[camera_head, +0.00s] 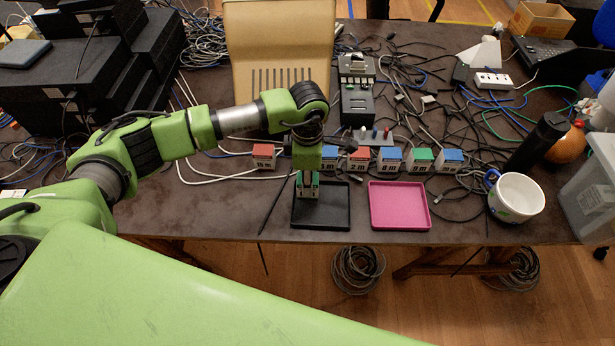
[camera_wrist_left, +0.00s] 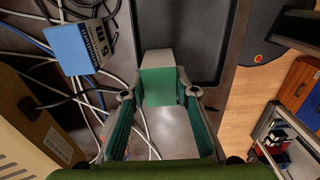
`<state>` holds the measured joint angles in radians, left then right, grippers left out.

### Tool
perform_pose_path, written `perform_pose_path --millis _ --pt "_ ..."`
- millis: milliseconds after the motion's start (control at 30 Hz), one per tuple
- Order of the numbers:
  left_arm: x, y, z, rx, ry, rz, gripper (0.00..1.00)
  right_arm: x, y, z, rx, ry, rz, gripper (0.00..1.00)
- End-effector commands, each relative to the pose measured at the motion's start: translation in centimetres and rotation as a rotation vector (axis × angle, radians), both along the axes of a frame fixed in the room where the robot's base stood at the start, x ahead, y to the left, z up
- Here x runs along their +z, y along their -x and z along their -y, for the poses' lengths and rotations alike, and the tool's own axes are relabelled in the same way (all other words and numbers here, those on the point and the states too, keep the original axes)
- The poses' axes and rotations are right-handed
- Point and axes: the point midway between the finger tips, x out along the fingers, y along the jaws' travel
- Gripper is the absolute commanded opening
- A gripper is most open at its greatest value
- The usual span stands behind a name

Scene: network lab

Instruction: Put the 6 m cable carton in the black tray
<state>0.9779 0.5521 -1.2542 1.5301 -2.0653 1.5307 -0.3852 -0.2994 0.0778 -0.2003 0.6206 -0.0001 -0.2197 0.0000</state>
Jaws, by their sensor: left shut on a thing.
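My left gripper (camera_head: 308,178) is shut on a small white carton with a green top (camera_head: 313,190). The label on this carton is too small to read. In the head view it is upright over the back left part of the black tray (camera_head: 335,226); whether it touches the tray floor I cannot tell. In the left wrist view the green top (camera_wrist_left: 158,88) sits between the fingers, and the black tray (camera_wrist_left: 185,35) lies just beyond it. My right gripper is not in view.
A row of similar cartons stands behind the trays, including a red one (camera_head: 264,156) and a green one (camera_head: 419,160). A pink tray (camera_head: 399,206) lies to the right of the black tray, then a white mug (camera_head: 516,198). Loose cables cover much of the table.

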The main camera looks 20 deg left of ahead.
Motion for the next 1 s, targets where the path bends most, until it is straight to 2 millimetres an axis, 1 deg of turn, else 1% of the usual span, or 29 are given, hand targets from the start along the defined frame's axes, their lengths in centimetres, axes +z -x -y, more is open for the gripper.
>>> perform_pose_path --millis 233,267,300,600,733,767,867,1000 --pt "-0.5 0.0 0.0 0.001 0.000 0.000 0.03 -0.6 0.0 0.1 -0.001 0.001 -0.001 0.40" --pt "-0.3 0.0 0.0 0.001 0.000 0.000 0.35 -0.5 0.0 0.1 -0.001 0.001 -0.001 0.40" --pt "-0.3 0.0 0.0 0.001 0.000 0.000 0.44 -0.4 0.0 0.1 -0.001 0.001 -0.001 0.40" --pt "-0.3 0.0 0.0 0.001 0.000 -0.001 0.44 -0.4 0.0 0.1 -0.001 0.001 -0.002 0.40" --pt "0.2 0.0 0.0 0.001 0.000 -0.001 0.44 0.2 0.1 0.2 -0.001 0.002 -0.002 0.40" --pt "0.4 0.0 0.0 0.001 0.001 0.001 0.44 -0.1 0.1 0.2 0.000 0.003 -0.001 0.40" --pt "1.8 -0.1 -0.1 0.001 0.001 0.004 0.44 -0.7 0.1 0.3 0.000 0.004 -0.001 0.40" --pt "4.8 -0.1 0.0 0.000 0.002 0.006 0.44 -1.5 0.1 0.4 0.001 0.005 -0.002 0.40"
